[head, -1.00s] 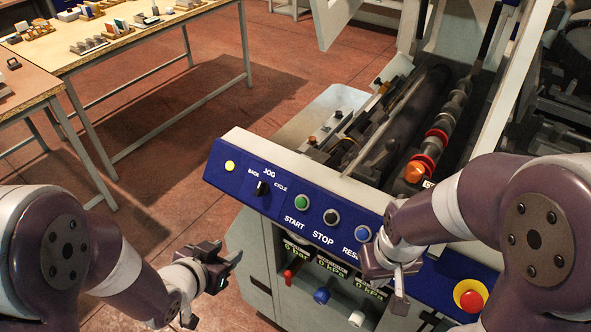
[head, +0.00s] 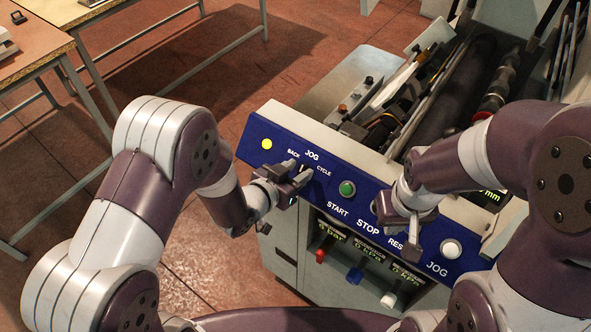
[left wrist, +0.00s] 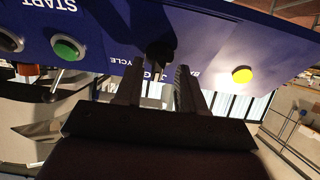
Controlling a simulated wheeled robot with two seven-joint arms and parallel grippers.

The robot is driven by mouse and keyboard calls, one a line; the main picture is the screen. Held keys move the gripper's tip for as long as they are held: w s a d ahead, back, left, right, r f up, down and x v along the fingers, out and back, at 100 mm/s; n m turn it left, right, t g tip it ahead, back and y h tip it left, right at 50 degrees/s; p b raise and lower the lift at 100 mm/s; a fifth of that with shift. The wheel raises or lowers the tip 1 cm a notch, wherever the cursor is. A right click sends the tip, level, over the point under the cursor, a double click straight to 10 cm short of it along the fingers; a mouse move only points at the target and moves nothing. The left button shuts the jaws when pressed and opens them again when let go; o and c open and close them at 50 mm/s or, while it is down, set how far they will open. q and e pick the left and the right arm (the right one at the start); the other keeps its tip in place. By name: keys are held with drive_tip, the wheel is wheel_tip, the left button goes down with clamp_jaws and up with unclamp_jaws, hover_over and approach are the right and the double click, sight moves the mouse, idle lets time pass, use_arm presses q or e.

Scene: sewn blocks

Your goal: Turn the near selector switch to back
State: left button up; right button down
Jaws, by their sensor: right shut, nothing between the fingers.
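The near selector switch (left wrist: 160,45) is a black knob on the blue panel (head: 268,128), among the BACK, JOG and CYCLE labels. In the head view it is mostly hidden by my left gripper (head: 300,180), which is at the panel's front. In the left wrist view, my left gripper's two fingers (left wrist: 158,82) are apart, and the knob shows in line with the gap between them. I cannot tell if they touch it. Which way the knob points is unclear. My right gripper (head: 412,232) is shut and empty in front of the panel, right of STOP.
A yellow lamp (head: 267,143) is left of the switch and a green button (head: 347,188) right of it. A white button (head: 450,248) is further right. Rollers (head: 445,110) lie behind the panel. Tables stand at upper left.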

use_arm(q)
drive_tip(key=shift+d, duration=0.35)
drive_tip(key=shift+a, duration=0.2)
clamp_jaws()
drive_tip(key=shift+n, duration=0.4)
drive_tip(key=n+y, duration=0.1)
drive_tip(key=n, duration=0.4)
drive_tip(key=shift+t+y, duration=0.3)
drive_tip(key=shift+y, duration=0.1)
drive_tip(key=shift+n+y+b, duration=0.35)
drive_tip(key=shift+n+y, duration=0.35)
drive_tip(key=shift+n, duration=1.9)
unclamp_jaws()
